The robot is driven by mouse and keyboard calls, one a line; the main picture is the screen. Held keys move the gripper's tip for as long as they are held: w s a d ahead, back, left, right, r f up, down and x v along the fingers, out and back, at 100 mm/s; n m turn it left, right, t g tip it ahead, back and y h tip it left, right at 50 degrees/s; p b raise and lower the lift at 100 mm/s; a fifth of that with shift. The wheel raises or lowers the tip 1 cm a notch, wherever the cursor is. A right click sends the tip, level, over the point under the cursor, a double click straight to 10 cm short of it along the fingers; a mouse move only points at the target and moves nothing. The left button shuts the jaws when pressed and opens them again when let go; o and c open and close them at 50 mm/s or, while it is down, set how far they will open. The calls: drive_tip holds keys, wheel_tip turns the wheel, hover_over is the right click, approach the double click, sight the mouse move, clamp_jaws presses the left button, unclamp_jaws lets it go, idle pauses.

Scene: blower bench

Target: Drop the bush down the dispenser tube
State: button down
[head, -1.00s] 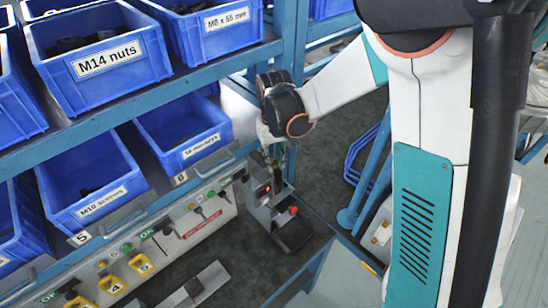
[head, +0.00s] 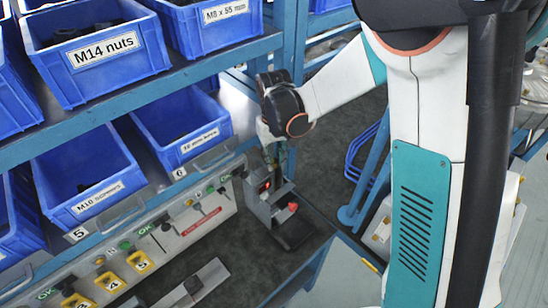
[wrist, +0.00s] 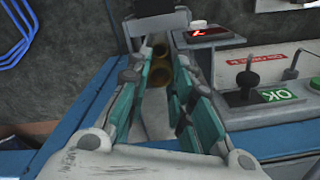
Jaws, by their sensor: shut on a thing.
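My gripper (head: 274,157) is over the dispenser (head: 262,207), a grey device with a red lit display at the front corner of the bench. In the wrist view my gripper (wrist: 158,88) has teal fingers closed on the bush (wrist: 155,75), a brass-coloured round part. A second brass-coloured round shape shows just beyond it; I cannot tell whether it is the tube's mouth or part of the bush. The dispenser's red display (wrist: 207,33) is just right of the fingers. The bush is too small and hidden to make out in the head view.
A control panel (head: 170,235) with buttons and levers runs along the bench left of the dispenser. Blue bins (head: 185,130) stand on shelves above it. A grey fixture (head: 195,285) lies on the bench. A blue frame post (head: 365,180) stands to the right.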

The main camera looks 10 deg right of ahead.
drive_tip(key=c, duration=1.3)
unclamp_jaws()
drive_tip(key=shift+c, duration=0.2)
drive_tip(key=shift+r, duration=0.1)
wheel_tip(320, 180, up, 12)
drive_tip(key=s+d+f+t+b, duration=0.2)
drive_tip(key=s+d+b, duration=0.1)
drive_tip(key=s, duration=0.3)
drive_tip(key=s+d+f+m+t+b, duration=0.1)
drive_tip(key=s+d+f+t+b, duration=0.1)
drive_tip(key=s+d+b, duration=0.2)
drive_tip(key=s+d+f+m+t+b, duration=0.1)
drive_tip(key=s+d+f+t+b, duration=0.1)
drive_tip(key=s, duration=0.8)
drive_tip(key=d+t+b, duration=0.1)
drive_tip(key=d+b, duration=0.1)
drive_tip(key=b, duration=0.1)
drive_tip(key=shift+s+d+f, duration=0.15)
drive_tip(key=shift+d+f, duration=0.1)
drive_tip(key=shift+f, duration=0.05)
